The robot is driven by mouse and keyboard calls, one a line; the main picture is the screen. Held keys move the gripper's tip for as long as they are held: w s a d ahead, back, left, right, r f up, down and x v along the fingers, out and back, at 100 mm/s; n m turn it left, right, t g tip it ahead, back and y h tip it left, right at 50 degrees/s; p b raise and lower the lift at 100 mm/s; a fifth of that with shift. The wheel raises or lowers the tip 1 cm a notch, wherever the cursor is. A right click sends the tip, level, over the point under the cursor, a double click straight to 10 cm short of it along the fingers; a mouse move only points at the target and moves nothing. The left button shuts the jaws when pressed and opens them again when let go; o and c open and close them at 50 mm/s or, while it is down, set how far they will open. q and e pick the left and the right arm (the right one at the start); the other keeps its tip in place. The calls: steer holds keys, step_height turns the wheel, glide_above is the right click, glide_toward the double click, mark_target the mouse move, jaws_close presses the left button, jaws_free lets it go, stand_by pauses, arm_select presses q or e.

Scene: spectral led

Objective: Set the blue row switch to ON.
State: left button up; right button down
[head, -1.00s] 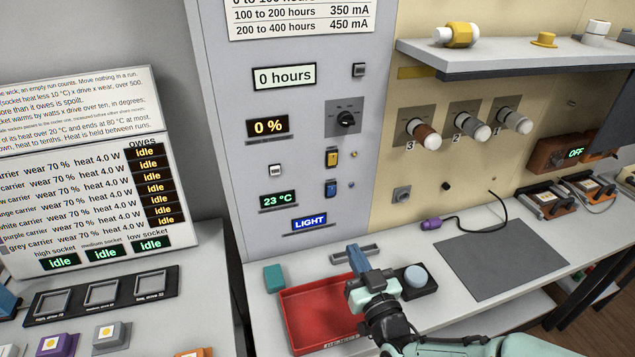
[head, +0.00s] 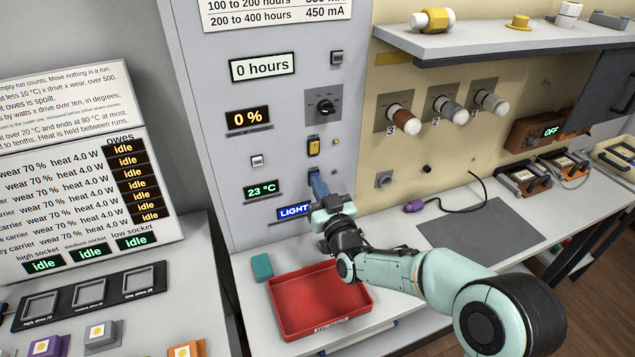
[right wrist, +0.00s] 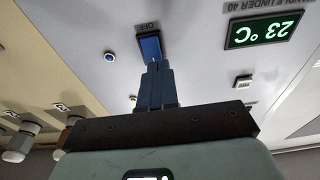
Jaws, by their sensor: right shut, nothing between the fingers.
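The blue row switch (right wrist: 150,46) is a blue rocker in a dark frame on the grey panel, with an OFF label beside it in the right wrist view. In the head view it is mostly hidden behind my right gripper (head: 314,176). My right gripper is shut and empty, its blue fingers pointing at the panel. In the right wrist view the fingertips (right wrist: 157,66) overlap the switch's near edge; whether they touch it I cannot tell. My left gripper is not in view.
The yellow switch (head: 314,147) is just above, with a dark rotary knob (head: 324,106) higher up. The blue LIGHT display (head: 293,212) is close to the gripper. A red tray (head: 290,322) lies on the bench below.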

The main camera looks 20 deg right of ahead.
steer(key=shift+w, duration=0.45)
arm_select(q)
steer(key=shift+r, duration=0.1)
arm_select(e)
steer(key=shift+r, duration=0.1)
